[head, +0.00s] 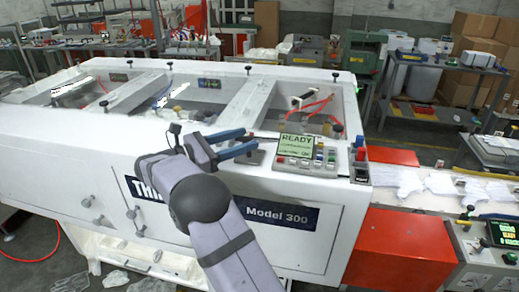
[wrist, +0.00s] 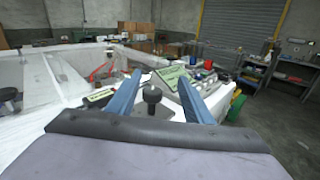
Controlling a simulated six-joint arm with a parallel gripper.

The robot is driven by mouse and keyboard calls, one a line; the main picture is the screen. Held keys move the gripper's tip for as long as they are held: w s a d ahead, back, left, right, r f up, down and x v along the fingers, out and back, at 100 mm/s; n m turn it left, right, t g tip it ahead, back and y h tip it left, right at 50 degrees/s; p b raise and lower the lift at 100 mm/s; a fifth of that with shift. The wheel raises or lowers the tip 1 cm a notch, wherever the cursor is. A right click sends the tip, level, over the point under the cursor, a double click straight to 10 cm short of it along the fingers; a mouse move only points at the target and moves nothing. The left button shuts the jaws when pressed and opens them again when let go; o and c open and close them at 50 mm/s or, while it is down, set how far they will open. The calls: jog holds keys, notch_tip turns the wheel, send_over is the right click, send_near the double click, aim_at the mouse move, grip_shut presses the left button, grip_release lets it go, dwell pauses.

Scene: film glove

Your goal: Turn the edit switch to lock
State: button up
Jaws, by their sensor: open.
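My gripper (head: 254,143) is open, with two blue fingers reaching right over the white machine's top near its front edge. In the wrist view my gripper (wrist: 165,82) is also open, and a black round-topped knob (wrist: 152,97) shows between its fingers; I cannot tell whether they touch it. The control panel (head: 310,157) lies just right of the fingertips, with a lit green screen reading READY (head: 297,146) and several coloured buttons. The screen (wrist: 172,77) also shows beyond the fingers in the wrist view. No edit or lock lettering is legible, so I cannot tell which control is the edit switch.
The white machine (head: 85,150) has open bays behind my gripper, with red cables (head: 312,108) in the right bay. Small black posts stand along its rim. A red cabinet (head: 400,245) stands at the right.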

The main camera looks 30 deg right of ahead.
jog(key=shift+w+a+f+n, duration=0.1)
jog(key=shift+w+f+n, duration=0.2)
jog(key=shift+f, duration=0.4)
jog(key=shift+w+a+f+n, duration=0.1)
jog(key=shift+w+f+n, duration=0.15)
jog(key=shift+f, duration=0.45)
jog(key=shift+d+r, duration=0.1)
jog(key=shift+d, duration=0.6)
jog(key=d+p, duration=0.2)
jog(key=d, duration=0.3)
jog(key=shift+p, duration=0.35)
jog(key=shift+d, duration=0.55)
jog(key=c, duration=1.1)
